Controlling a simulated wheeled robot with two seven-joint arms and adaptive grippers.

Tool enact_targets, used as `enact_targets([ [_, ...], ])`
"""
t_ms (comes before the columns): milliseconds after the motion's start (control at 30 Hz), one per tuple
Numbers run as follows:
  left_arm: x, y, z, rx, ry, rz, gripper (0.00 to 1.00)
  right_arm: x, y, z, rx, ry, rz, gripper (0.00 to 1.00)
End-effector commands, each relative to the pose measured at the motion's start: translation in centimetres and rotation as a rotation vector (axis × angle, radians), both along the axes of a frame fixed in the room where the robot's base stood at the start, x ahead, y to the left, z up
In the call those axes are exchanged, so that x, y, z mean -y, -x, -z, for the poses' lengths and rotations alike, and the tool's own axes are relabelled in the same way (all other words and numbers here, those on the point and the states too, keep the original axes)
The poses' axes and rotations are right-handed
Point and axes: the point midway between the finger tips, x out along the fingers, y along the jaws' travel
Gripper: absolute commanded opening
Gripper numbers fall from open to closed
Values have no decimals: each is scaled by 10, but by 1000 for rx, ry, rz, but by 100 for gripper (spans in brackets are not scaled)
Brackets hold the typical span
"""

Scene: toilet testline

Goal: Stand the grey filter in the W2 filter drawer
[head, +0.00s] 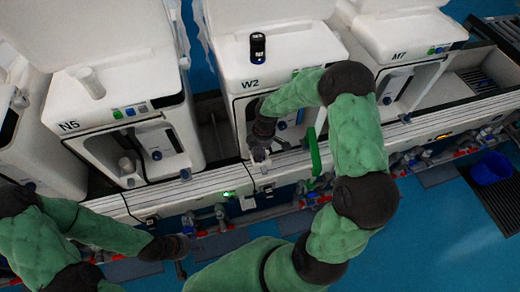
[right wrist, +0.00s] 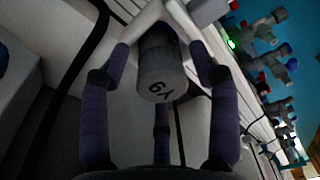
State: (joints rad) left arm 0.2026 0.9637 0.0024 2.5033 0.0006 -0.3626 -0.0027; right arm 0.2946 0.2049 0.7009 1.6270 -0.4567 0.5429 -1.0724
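A grey filter cylinder (right wrist: 163,78) with dark lettering on its pale end shows in the right wrist view, between the fingers of my right gripper (right wrist: 160,52). Narrow gaps show beside it, so the fingers look open around it. In the head view my right gripper (head: 259,148) is at the front opening of the W2 unit (head: 262,75), by its drawer; a small grey part shows below it. The drawer's inside is mostly hidden by my arm. My left gripper (head: 183,246) is low at the left, in front of the rail; its fingers are too dark to judge.
A dark-topped cylinder (head: 257,47) stands on W2. N5 (head: 90,110) is at the left, with a white cup (head: 91,83) on top; M7 (head: 405,40) is at the right. A green handle (head: 314,152) sticks up beside my right gripper. A blue bucket (head: 491,168) is far right.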

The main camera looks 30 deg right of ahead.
Motion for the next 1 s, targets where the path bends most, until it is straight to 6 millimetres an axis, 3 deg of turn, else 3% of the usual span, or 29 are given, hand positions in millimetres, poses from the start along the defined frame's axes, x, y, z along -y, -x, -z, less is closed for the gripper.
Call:
enact_targets([
  [267,0,0,0,0,0,0,40,0,0,0,0,0,0,67],
  [433,0,0,-6,0,0,0,40,1,0,-11,2,1,0,67],
  [800,0,0,-40,0,0,0,40,8,2,-83,3,1,0,67],
  [1000,0,0,-52,0,0,0,40,10,4,-111,1,-1,0,67],
])
